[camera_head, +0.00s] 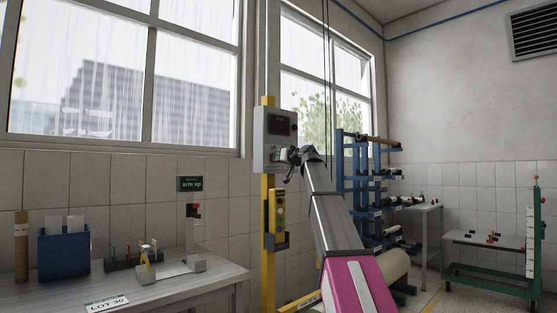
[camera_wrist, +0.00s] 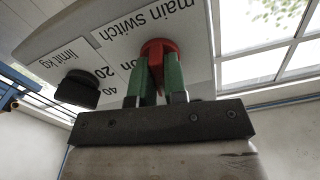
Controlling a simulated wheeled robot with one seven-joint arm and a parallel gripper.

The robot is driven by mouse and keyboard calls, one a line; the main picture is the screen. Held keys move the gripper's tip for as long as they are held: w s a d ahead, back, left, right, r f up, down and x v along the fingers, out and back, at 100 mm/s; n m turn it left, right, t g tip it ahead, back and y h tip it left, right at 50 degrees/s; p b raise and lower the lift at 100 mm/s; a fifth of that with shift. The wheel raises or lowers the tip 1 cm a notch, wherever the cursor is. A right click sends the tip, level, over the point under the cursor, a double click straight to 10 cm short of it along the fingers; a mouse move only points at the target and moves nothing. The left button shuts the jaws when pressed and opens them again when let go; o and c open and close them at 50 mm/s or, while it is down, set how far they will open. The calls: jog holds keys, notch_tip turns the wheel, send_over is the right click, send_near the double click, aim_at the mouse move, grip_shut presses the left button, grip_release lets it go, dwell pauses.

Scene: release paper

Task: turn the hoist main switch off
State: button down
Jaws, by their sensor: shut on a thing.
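The hoist control box (camera_head: 268,140) is a grey box on a yellow post (camera_head: 267,220). In the wrist view its panel (camera_wrist: 128,52) appears upside down, with the words "main switch" and part of "on" readable. The red main switch knob (camera_wrist: 158,46) is on this panel. My gripper (camera_wrist: 159,72) has green fingers, one on each side of the knob, and is shut on it. The switch's exact angle is hard to tell because the fingers cover part of it. In the head view my gripper (camera_head: 293,157) reaches the box's lower right, and the knob is hidden there.
A black limit dial (camera_wrist: 78,90) is beside the switch on the panel. A yellow pendant (camera_head: 278,207) hangs on the post below the box. A blue rack (camera_head: 350,170) with rolls stands to the right. A workbench (camera_head: 215,283) is at the left.

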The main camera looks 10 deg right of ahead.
jog(key=shift+n, duration=1.1)
jog(key=shift+f, duration=0.1)
jog(key=c, duration=1.2)
grip_release()
jog(key=shift+o, duration=0.2)
jog(key=v, duration=1.1)
